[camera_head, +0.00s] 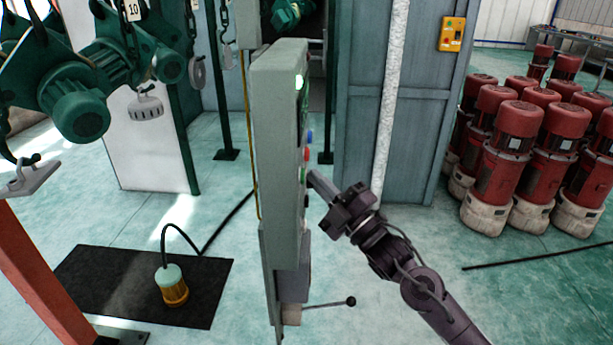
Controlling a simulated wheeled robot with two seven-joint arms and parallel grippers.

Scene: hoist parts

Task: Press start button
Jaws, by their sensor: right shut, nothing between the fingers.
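A grey-green control box (278,150) stands upright in the middle of the view, seen almost edge-on, with its button face turned to the right. On that face a blue button (309,137), a red button (307,154) and a green button (303,174) stick out one below the other. Their labels cannot be read, so I cannot tell which is start. My right gripper (316,180) is shut and empty, its fingertips beside the green button. Whether they touch it cannot be told from this angle. My left gripper is not in view.
A lever with a black knob (351,301) sticks out below the box. Several red motors (513,150) stand at the right. Green hoists (80,100) hang at the upper left. A yellow lamp-like pendant (173,286) rests on a black mat (110,285). Floor right of my arm is mostly clear.

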